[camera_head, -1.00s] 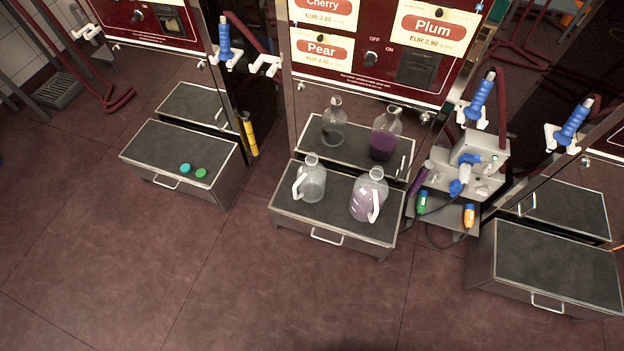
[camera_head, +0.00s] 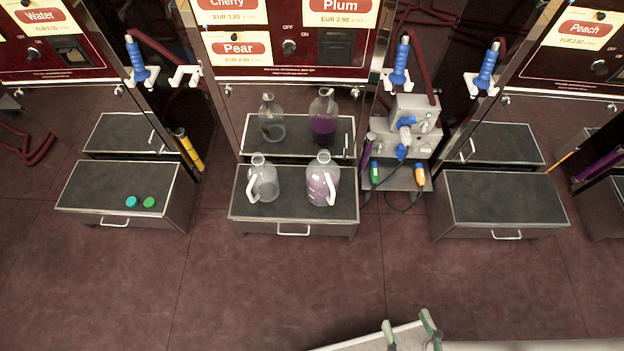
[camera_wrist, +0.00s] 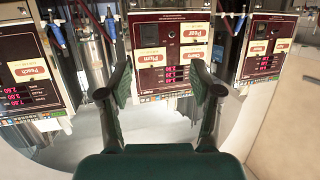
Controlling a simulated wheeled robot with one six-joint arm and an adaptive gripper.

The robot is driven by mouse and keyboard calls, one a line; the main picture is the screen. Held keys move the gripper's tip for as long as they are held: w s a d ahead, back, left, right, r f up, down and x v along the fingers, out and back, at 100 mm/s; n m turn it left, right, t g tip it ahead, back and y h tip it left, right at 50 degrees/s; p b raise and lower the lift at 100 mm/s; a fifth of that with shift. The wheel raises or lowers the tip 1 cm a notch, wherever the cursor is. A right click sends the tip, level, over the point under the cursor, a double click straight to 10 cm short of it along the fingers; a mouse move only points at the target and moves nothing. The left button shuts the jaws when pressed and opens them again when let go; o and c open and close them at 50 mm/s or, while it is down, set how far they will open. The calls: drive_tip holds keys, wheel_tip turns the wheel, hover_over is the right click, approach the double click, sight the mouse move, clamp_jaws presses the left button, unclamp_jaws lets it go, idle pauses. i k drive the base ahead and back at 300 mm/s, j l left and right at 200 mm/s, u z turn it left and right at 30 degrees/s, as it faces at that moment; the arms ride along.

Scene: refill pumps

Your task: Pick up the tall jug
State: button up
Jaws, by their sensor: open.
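Two clear jugs with white handles stand upright on the middle low cabinet (camera_head: 290,212) in the head view. The left jug (camera_head: 263,180) looks empty. The right jug (camera_head: 322,180) looks slightly bigger, has pale marks and a purplish tint, and is likely the tall one, though their heights are close. My gripper (camera_head: 408,328) shows only by its fingertips at the bottom edge, well in front of the cabinet and apart from both jugs. In the wrist view my gripper (camera_wrist: 160,88) is open and empty, with upside-down dispenser panels beyond it. No jug can be made out there.
Shiny panels behind mirror the jugs and cabinets. A left cabinet (camera_head: 115,190) holds teal (camera_head: 131,202) and green (camera_head: 149,202) caps; the right cabinet (camera_head: 500,200) is bare. A grey device (camera_head: 408,135) with blue parts stands right of the jugs. The floor in front is clear.

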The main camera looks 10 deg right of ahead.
sight(322, 174)
drive_tip(key=i+j, duration=0.4)
drive_tip(key=j, duration=0.15)
drive_tip(key=i+j, duration=0.85)
drive_tip(key=j, duration=0.25)
